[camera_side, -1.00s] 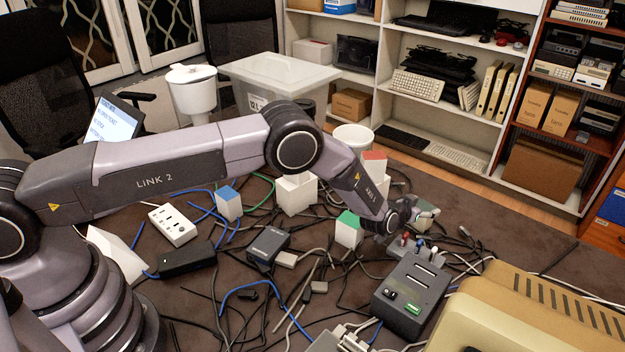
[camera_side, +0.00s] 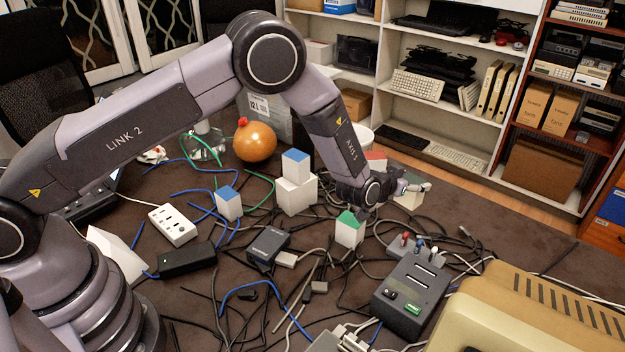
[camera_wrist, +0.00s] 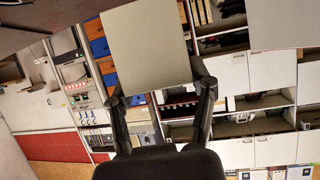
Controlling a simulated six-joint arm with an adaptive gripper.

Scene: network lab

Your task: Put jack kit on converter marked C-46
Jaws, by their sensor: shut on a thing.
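My gripper (camera_side: 402,188) is shut on a pale beige-grey box (camera_side: 412,201), held in the air at the right of the work area. In the wrist view the box (camera_wrist: 150,48) shows a plain, flat face between the two fingers (camera_wrist: 160,98). No name is readable on it, so I cannot confirm that it is the jack kit. A small dark grey box (camera_side: 268,246) with a faint marking lies among the cables. A larger dark grey device (camera_side: 412,292) with slots and a green switch stands at the lower right. I cannot read C-46 on either.
White blocks with green (camera_side: 349,232) and blue (camera_side: 229,204) tops stand about, and another blue-topped block (camera_side: 296,165) sits on a white one. A power strip (camera_side: 172,225), black adapter (camera_side: 187,260) and many loose cables cover the surface. A beige machine (camera_side: 545,310) fills the lower right.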

